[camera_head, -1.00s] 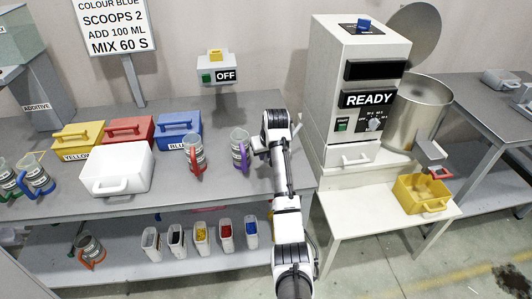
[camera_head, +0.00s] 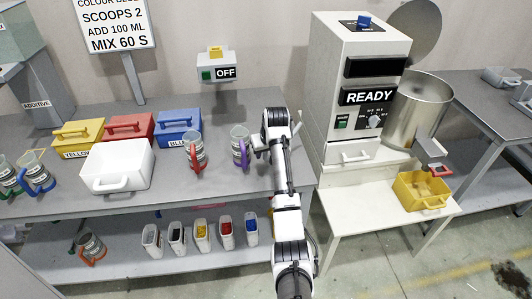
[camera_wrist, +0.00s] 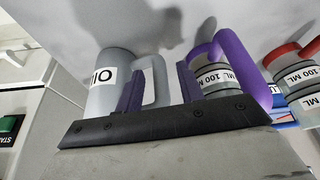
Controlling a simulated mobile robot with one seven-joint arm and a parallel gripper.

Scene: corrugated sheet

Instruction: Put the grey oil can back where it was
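The grey oil can (camera_wrist: 103,82), a cylinder with a white label and a grey loop handle, stands at the left in the wrist view. My gripper (camera_wrist: 160,85) is at its handle: one dark finger shows at the handle's opening and the other beyond its outer bar. The fingers look apart, with a gap on the outer side. In the head view my gripper (camera_head: 262,146) is just right of the purple-handled measuring jug (camera_head: 240,148). My arm hides most or all of the can there.
The purple-handled jug also stands close beside my gripper in the wrist view (camera_wrist: 212,75), with a red-handled jug (camera_head: 194,150) beyond. Blue (camera_head: 178,124), red and yellow boxes stand farther left. The mixing machine (camera_head: 362,70) rises close on the right.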

